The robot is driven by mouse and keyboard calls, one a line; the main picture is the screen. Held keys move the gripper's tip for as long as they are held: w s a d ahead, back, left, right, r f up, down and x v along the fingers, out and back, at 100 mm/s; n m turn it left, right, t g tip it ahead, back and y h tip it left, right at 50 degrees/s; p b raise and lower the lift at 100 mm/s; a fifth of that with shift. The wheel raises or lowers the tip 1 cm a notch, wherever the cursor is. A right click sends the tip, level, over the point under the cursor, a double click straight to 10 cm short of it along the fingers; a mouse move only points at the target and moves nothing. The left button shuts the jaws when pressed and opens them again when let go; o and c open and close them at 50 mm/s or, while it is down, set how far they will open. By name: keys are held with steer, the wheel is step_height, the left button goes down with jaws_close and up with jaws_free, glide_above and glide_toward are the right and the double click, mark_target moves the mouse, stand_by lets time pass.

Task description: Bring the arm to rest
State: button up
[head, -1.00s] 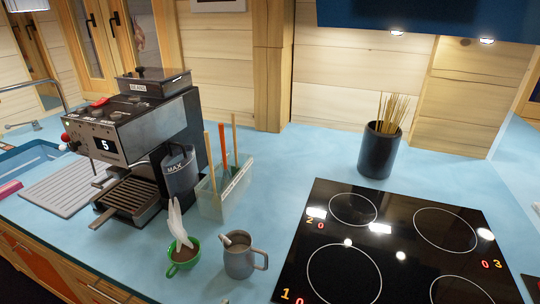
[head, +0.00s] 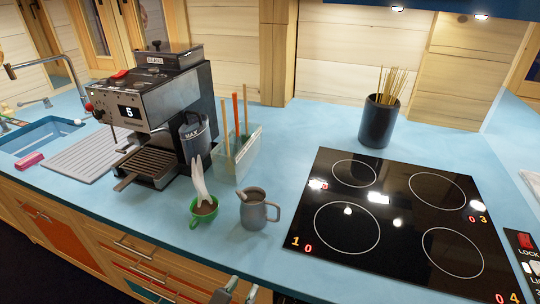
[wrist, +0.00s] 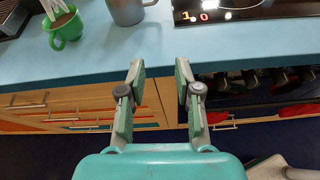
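My gripper (wrist: 160,85) is open and empty in the wrist view, in front of the counter's front edge with its fingers apart. Its fingertips also show at the bottom of the head view (head: 235,290).
A coffee machine (head: 160,110) stands at the left behind the cup, beside a bin of utensils (head: 236,160). A black hob (head: 400,215) is at the right, with a dark pot of sticks (head: 379,122) behind it. Drawers (head: 130,250) lie below the counter.

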steer(key=d+f+m, duration=0.1)
steer(key=d+f, duration=0.1)
steer(key=f, duration=0.1)
steer(key=d+f+m+y, duration=0.1)
steer(key=d+f, duration=0.2)
steer(key=d+f+m+y, duration=0.1)
steer(key=d+f, duration=0.2)
steer(key=shift+w+d+f, duration=0.2)
steer(key=shift+w+f, duration=0.1)
steer(key=shift+f, duration=0.1)
steer(key=s+d+f+m+y, duration=0.4)
steer(key=s+d+f+m, duration=0.4)
steer(key=s+d+m, duration=0.25)
steer(key=s+d+r+m+t, duration=0.1)
steer(key=s+d+r+m, duration=0.1)
steer(key=s+m, duration=0.7)
steer(key=s+d+r+m+h, duration=0.1)
steer(key=s+d+r+m, duration=0.2)
steer(key=s+r+m, duration=0.2)
steer(key=s+m, duration=0.3)
steer(key=shift+s+d+m+t+h, duration=0.2)
steer(key=shift+s+m+t+h, duration=0.1)
steer(key=shift+s+m+t, duration=0.1)
